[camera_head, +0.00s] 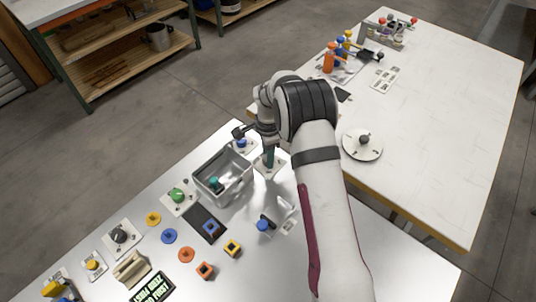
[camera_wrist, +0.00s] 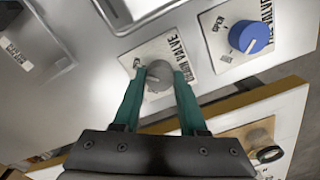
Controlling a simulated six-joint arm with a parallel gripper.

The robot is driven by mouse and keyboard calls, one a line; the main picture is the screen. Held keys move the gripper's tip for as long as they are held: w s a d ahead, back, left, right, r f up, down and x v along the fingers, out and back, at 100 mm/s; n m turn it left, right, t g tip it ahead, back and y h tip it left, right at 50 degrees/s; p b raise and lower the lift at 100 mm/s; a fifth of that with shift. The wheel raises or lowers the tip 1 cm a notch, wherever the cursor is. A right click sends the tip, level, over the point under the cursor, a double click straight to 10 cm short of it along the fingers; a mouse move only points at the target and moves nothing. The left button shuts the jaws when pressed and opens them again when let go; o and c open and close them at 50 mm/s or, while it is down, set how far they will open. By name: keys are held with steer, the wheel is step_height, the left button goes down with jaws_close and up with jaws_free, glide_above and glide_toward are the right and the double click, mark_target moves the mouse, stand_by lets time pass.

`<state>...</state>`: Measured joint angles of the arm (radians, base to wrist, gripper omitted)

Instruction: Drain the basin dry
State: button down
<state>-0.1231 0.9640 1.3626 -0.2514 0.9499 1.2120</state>
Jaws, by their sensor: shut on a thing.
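The grey metal basin (camera_head: 238,186) stands on the near table, left of my gripper, with a small teal object (camera_head: 215,184) inside. Its edge also shows at the top of the wrist view (camera_wrist: 128,14). I cannot tell whether it holds liquid. My gripper (camera_wrist: 158,78), with teal fingers, points down at the drain valve, a grey round knob (camera_wrist: 159,73) on a white plate lettered "DRAIN VALVE" (camera_wrist: 178,50). The fingers are shut on the knob, one on each side. In the head view my gripper (camera_head: 269,158) is right beside the basin, and the knob is hidden.
A blue knob (camera_wrist: 249,37) on its own plate is close to the right of the drain valve in the wrist view. A green knob (camera_head: 177,195) is left of the basin. Several coloured pieces lie in front. A second white table (camera_head: 440,130) with a round plate (camera_head: 362,146) is to the right.

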steer(key=shift+n, duration=0.3)
steer(key=n, duration=1.2)
steer(key=shift+n, duration=2.4)
steer(key=shift+c, duration=2.2)
jaws_free()
